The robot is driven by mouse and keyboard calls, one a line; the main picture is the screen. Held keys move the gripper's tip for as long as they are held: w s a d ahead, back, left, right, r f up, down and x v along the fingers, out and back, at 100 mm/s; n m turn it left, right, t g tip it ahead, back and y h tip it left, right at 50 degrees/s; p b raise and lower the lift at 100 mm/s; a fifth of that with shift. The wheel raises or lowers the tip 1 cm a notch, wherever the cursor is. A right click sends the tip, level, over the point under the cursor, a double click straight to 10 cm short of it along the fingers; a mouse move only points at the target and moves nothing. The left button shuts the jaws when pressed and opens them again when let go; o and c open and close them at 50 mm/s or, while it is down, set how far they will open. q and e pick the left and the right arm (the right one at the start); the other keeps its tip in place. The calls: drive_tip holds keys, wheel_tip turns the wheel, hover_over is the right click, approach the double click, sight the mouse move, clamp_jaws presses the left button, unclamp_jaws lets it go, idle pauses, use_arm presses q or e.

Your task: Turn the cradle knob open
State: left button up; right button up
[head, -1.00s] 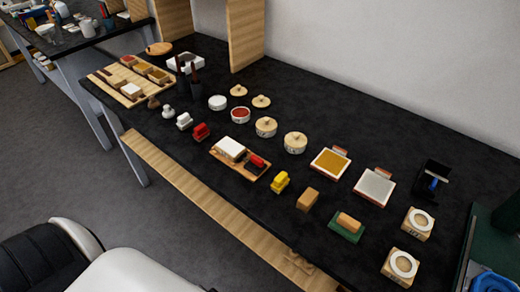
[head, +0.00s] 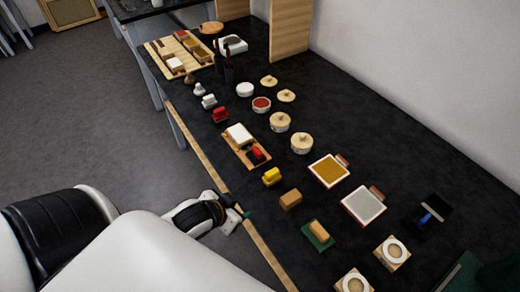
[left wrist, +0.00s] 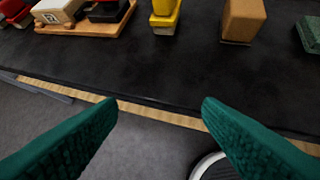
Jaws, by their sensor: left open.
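A black stand with a blue part (head: 428,215) lies at the right of the dark table; it may be the cradle, but I cannot make out a knob on it. My left gripper (head: 245,214) is at the table's front edge, well to the left of that stand. In the left wrist view its two green fingers (left wrist: 160,108) are wide apart with nothing between them. They face the table edge, with a yellow block (left wrist: 164,17) and a tan block (left wrist: 243,20) beyond. My right gripper is out of view.
The dark table (head: 330,223) holds several small items: a green block with a tan top (head: 318,235), a grey-topped tray (head: 363,206), a gold-topped tray (head: 329,171), and round-topped wooden blocks (head: 392,253). A wooden strip (head: 262,250) runs along the front edge.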

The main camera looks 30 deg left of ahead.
use_arm(q)
drive_tip(key=w+a, duration=0.1)
drive_tip(key=w+a+t, duration=0.1)
drive_tip(key=a, duration=0.1)
drive_tip(key=w+a+t+h, duration=0.1)
drive_tip(key=w+a, duration=0.1)
drive_tip(key=shift+a+r+m, duration=0.15)
drive_tip(key=shift+r+m, duration=0.15)
drive_tip(key=m+t+h, duration=0.2)
drive_tip(key=h, duration=0.2)
approach(255, 151)
drive_tip(key=shift+s+a+f, duration=0.15)
drive_tip(key=shift+s+a, duration=0.25)
drive_tip(key=shift+s, duration=0.15)
drive_tip(key=shift+w+d+t+h, duration=0.25)
drive_tip(key=shift+w+t+h, duration=0.05)
drive_tip(key=x, duration=1.1)
drive_tip(key=shift+w+f, duration=0.1)
drive_tip(key=shift+f, duration=0.05)
drive_tip(key=c, duration=1)
